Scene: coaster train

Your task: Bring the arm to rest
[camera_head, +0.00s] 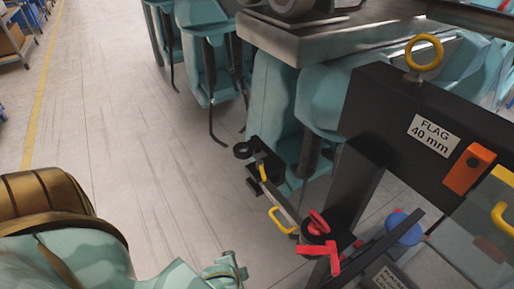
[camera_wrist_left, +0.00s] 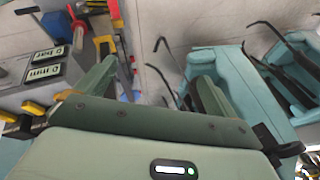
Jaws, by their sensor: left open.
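My left gripper (camera_wrist_left: 157,75) shows in the left wrist view. In the head view my left arm comes in at the lower left, with a bronze shoulder and pale teal links, and reaches the bottom middle. The gripper's fingers cannot be made out there. My right gripper is in neither view.
A dark frame with a "FLAG 40 mm" label (camera_head: 436,135) stands at the right. A red handle (camera_head: 319,258) and a blue disc (camera_head: 404,229) are below it. Teal coaster seats (camera_head: 273,98) hang behind. Open floor (camera_head: 110,130) lies at the left.

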